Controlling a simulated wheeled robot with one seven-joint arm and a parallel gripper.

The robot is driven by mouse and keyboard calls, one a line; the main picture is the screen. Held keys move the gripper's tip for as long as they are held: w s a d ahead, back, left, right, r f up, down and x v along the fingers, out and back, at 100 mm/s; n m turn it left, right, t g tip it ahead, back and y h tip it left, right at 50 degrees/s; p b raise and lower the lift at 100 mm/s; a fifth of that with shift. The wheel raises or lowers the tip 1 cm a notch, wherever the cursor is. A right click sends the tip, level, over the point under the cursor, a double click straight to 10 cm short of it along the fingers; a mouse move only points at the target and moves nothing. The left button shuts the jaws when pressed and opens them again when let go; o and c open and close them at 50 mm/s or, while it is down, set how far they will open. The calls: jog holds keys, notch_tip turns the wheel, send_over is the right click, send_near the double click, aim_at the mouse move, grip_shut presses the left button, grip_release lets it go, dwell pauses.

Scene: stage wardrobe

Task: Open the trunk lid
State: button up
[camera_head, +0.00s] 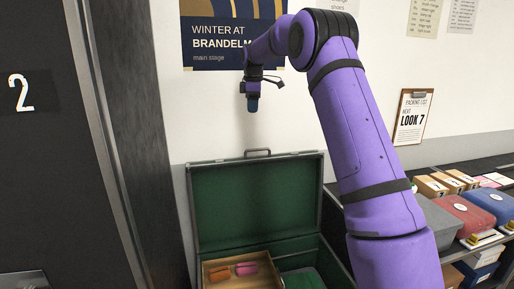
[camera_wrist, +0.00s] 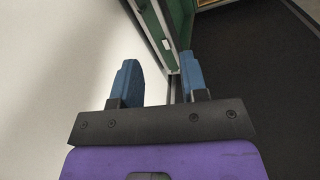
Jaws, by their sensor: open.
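The trunk lid (camera_head: 222,205) stands raised and roughly upright near the wall, its green lining facing out. A dark handle (camera_head: 257,152) sits on its top edge. The trunk below is open, with a wooden tray (camera_head: 213,282) inside. My gripper (camera_head: 252,104) hangs above the lid, fingers down, clear of the handle. In the wrist view my gripper (camera_wrist: 158,62) shows two blue fingers spread apart with nothing held. The lid's edge (camera_wrist: 158,30) runs beyond the fingers there, apart from them as far as I can see.
An orange item (camera_head: 218,273) and a pink item (camera_head: 246,268) lie in the tray. A dark panel marked 2 (camera_head: 35,150) stands at left. The dark floor (camera_wrist: 275,110) beside the trunk looks clear.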

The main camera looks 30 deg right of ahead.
jog(key=w+d+f, duration=0.2)
jog(key=f, duration=0.4)
jog(key=w+d+f+n, duration=0.1)
jog(key=w+d+f, duration=0.1)
jog(key=f, duration=0.5)
jog(key=w+d+f+n, duration=0.1)
jog(key=w+f, duration=0.1)
jog(key=f, duration=0.5)
jog(key=shift+w+d+g, duration=0.4)
grip_shut()
